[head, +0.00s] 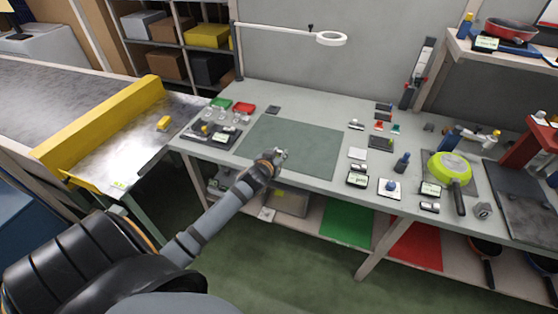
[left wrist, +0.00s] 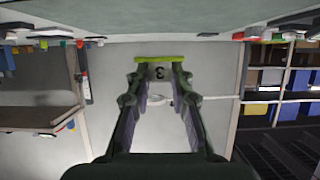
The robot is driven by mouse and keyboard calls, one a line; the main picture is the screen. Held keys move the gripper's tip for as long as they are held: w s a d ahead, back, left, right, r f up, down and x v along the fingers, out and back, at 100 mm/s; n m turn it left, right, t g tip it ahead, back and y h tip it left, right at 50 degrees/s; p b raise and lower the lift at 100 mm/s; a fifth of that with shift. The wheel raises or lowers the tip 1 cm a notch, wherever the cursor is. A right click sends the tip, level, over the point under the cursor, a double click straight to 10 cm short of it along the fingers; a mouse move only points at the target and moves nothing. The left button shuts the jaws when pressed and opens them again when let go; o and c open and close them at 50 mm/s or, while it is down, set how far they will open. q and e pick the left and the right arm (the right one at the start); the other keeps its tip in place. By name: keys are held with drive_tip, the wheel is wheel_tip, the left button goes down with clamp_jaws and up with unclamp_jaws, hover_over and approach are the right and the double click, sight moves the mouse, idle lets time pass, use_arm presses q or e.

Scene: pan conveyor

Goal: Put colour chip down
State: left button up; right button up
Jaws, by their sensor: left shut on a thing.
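My left gripper (head: 279,156) is above the front part of the dark green mat (head: 300,145) on the bench. The left wrist view shows its two fingers (left wrist: 158,80) closed on a thin yellow-green colour chip (left wrist: 166,59), held across the fingertips. The chip is seen edge-on there. The bench surface lies close to the chip in that upside-down view, but I cannot tell whether they touch. In the head view the chip is too small to make out clearly. My right gripper is in neither view.
A yellow-green pan (head: 449,168) stands on the right of the bench, with several small items and display cards around it. A tray (head: 210,134) with small parts is left of the mat. The mat's middle is clear.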

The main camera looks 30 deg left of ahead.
sight(279, 155)
use_arm(q)
drive_tip(key=shift+w+a+f, duration=0.25)
drive_tip(key=shift+w+f, duration=0.2)
drive_tip(key=shift+f, duration=0.15)
drive_tip(key=shift+w+a+f, duration=0.25)
drive_tip(key=shift+w+f, duration=0.15)
drive_tip(key=shift+f, duration=0.2)
wheel_tip(279, 155, down, 2)
drive_tip(key=shift+w+a+f, duration=0.1)
drive_tip(key=shift+w+f, duration=0.05)
drive_tip(key=shift+f, duration=0.55)
drive_tip(key=shift+f, duration=0.4)
drive_tip(key=o, duration=0.8)
drive_tip(key=shift+o, duration=0.2)
